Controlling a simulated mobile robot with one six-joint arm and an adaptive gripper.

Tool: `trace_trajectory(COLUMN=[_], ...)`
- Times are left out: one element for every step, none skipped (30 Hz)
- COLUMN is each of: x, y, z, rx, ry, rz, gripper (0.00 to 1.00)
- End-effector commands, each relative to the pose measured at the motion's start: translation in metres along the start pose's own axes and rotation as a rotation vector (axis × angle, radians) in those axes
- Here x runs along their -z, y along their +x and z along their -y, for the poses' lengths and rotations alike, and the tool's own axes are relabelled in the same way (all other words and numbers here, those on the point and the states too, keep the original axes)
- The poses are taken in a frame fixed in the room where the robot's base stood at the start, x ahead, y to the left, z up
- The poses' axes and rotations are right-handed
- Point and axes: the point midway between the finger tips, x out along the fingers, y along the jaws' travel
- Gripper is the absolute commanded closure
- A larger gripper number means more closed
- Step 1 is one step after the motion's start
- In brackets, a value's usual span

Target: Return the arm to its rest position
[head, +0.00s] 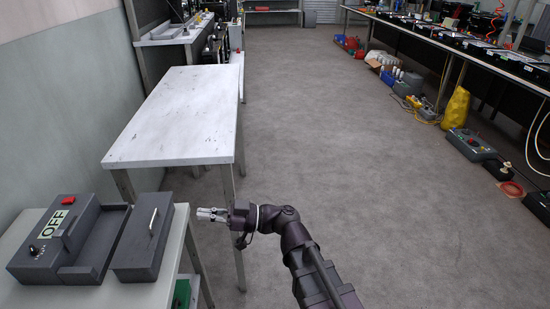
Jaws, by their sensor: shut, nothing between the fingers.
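My arm (297,245) reaches up from the bottom of the head view and bends to the left. My gripper (203,214) is shut and empty. It points left, beside the right edge of the near table, close to the grey box with a metal handle (146,236). A gap shows between the gripper tips and that box.
A grey housing (62,245) with an OFF label, a red button and a knob sits on the near table (172,285). A bare white table (180,115) stands behind. Benches with equipment (470,50) and several floor items line the right. The middle floor (340,130) is clear.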

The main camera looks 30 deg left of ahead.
Motion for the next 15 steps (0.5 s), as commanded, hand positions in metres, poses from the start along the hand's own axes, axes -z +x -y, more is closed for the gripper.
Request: trace_trajectory(x=[0.0,0.0,0.0,0.0,0.0,0.0,-0.001,-0.001,-0.002,-0.003,-0.005,-0.007,-0.009,-0.011,-0.015], y=[0.0,0.0,0.0,0.0,0.0,-0.001,-0.002,-0.004,-0.007,-0.009,-0.013,-0.018,-0.022,-0.027,-0.035], z=[0.0,0.0,0.0,0.0,0.0,0.0,-0.001,-0.001,-0.002,-0.003,-0.004,-0.006,-0.007,-0.008,-0.01], rx=[0.0,0.0,0.0,0.0,-0.001,-0.002,-0.003,-0.006,-0.009,-0.013,-0.017,-0.024,-0.03,-0.038,-0.05], ry=[0.0,0.0,0.0,0.0,0.0,0.001,0.003,0.006,0.011,0.017,0.022,0.034,0.043,0.055,0.072], rz=[0.0,0.0,0.0,0.0,0.0,0.002,0.006,0.01,0.018,0.027,0.038,0.055,0.071,0.087,0.113], gripper=[1.0,1.0,1.0,1.0,1.0,1.0,1.0,1.0,1.0,1.0,1.0,1.0,1.0,1.0,1.0])
